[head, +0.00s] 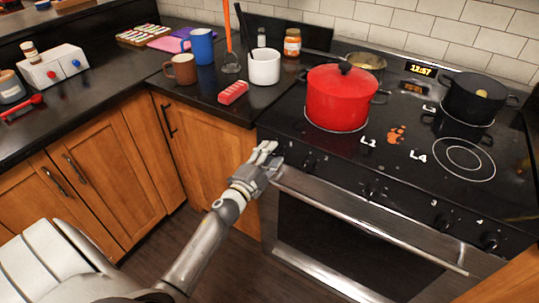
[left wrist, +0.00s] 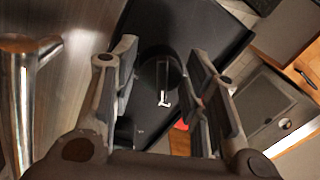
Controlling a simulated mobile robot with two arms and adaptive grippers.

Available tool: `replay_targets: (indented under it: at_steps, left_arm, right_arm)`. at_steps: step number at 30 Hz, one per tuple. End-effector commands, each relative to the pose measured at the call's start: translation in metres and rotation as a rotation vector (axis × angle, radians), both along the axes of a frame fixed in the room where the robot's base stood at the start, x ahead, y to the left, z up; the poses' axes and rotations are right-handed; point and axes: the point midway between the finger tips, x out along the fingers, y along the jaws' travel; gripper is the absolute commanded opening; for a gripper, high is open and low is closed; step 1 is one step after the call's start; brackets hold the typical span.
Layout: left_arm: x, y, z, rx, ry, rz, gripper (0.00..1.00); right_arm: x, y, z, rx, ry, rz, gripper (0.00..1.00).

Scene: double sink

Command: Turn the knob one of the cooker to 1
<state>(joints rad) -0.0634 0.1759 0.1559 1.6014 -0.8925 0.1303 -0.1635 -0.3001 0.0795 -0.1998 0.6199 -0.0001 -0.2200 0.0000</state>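The cooker (head: 400,165) has a row of black knobs on its front panel. My left gripper (head: 264,150) is at the left end of that panel and covers knob one in the head view. In the left wrist view, the dark round knob with a white mark (left wrist: 162,82) lies between the two fingers of my left gripper (left wrist: 165,65). The fingers are apart, with gaps visible on both sides of the knob. Knob two (head: 309,163) is just to the right. My right gripper is not in view.
The oven handle (head: 370,220) runs below the panel; its metal bar shows close in the left wrist view (left wrist: 25,90). A red pot (head: 338,98) and a black pot (head: 474,98) stand on the cooktop. A red block (head: 233,93) and a white cup (head: 264,68) are on the left counter.

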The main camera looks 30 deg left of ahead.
Motion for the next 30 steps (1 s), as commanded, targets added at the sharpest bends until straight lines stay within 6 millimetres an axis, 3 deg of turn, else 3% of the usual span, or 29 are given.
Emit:
replay_targets:
  at_steps: [3, 16, 30]
  left_arm:
    - [0.000, 0.000, 0.000, -0.001, 0.000, 0.000, 0.59]
    - [-0.008, 0.000, 0.000, -0.001, -0.001, 0.000, 0.59]
    - [-0.088, -0.003, -0.006, -0.003, 0.001, 0.001, 0.59]
  right_arm:
    - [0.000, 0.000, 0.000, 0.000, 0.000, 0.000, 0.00]
    - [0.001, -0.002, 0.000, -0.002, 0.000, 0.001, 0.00]
    - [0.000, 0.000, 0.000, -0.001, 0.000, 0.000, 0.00]
